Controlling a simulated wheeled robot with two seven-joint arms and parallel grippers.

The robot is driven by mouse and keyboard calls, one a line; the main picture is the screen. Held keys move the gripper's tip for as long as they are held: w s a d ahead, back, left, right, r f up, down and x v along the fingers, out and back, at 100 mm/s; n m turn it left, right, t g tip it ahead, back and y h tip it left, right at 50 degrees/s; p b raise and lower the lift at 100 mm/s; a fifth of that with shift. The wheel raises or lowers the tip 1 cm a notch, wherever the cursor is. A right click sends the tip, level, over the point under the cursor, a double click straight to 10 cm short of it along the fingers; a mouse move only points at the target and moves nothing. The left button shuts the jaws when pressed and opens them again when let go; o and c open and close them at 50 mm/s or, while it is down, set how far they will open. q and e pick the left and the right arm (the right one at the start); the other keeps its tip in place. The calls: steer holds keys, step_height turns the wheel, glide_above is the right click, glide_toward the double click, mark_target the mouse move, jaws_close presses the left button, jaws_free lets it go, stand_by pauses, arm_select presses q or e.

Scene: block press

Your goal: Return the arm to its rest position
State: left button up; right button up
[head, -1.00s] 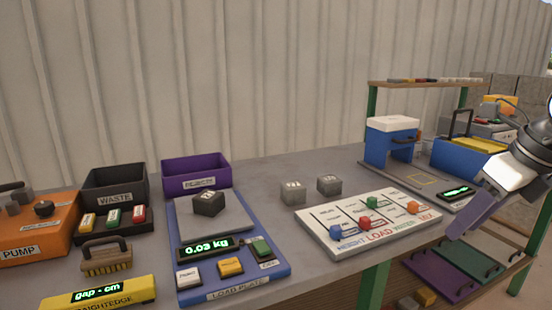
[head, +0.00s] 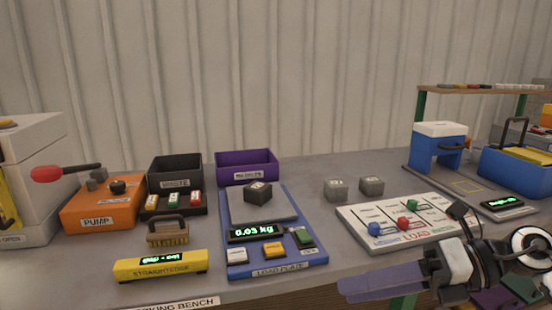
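My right gripper (head: 358,285) is in the head view at the lower right, with its arm coming in from the right edge. Its lavender fingers point left, in front of the bench's front edge and below the white board (head: 398,222). I see the fingers side-on and cannot tell whether there is a gap between them. Nothing shows at their tips. My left gripper is not in view.
A dark block (head: 258,192) sits on the blue load plate (head: 290,262), whose display reads 0.03 kg. Two grey blocks, one here (head: 336,188), stand behind the board. The orange pump (head: 98,207), waste bin (head: 174,168), purple bin (head: 246,164) and yellow straightedge (head: 160,267) are on the left.

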steer(key=w+a+f+m+t+y+p, duration=0.15)
steer(key=a+m+t+y, duration=0.25)
steer(key=m+t, duration=0.8)
steer(key=s+d+f+m+h, duration=0.25)
steer(key=f+m+h, duration=0.45)
steer(key=f+m, duration=0.35)
steer(key=s+d+f+m+h, duration=0.1)
steer(key=d+f+m+h, duration=0.4)
steer(key=f+m, duration=0.55)
steer(key=s+a+f+m+g+h, duration=0.1)
steer(key=s+f+m+g, duration=0.1)
steer(key=s+f, duration=0.4)
steer(key=s+a+f+m+g+h+p, duration=0.1)
steer(key=s+a+f+m+g, duration=0.1)
steer(key=s+f+g, duration=0.2)
steer(key=s+f, duration=0.2)
steer(key=s, duration=0.2)
steer(key=shift+f+h, duration=0.35)
steer(key=shift+h, duration=0.05)
